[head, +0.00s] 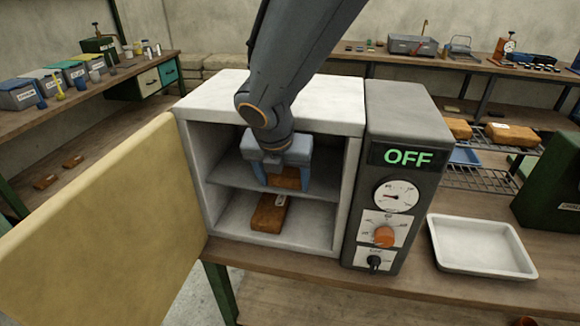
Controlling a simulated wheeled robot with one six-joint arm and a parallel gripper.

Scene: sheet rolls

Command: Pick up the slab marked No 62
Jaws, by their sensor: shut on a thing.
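My gripper (282,178) reaches into the open white oven (344,190). Its blue fingers are shut on a brown slab (286,179) at the level of the upper shelf (230,172). I cannot tell whether this slab rests on the shelf or is raised off it. A second brown slab (266,215) lies on the oven floor, below the gripper, with a small pale label on it. No number is readable on either slab, so I cannot tell which is No 62. My arm hides part of the oven's inside.
The oven door (95,225) stands open at the left. The control panel (402,185) reads OFF. An empty white tray (482,246) sits on the bench at right. Behind it, a wire rack (480,178) and tan slabs (511,134) show. A green machine (550,185) stands at far right.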

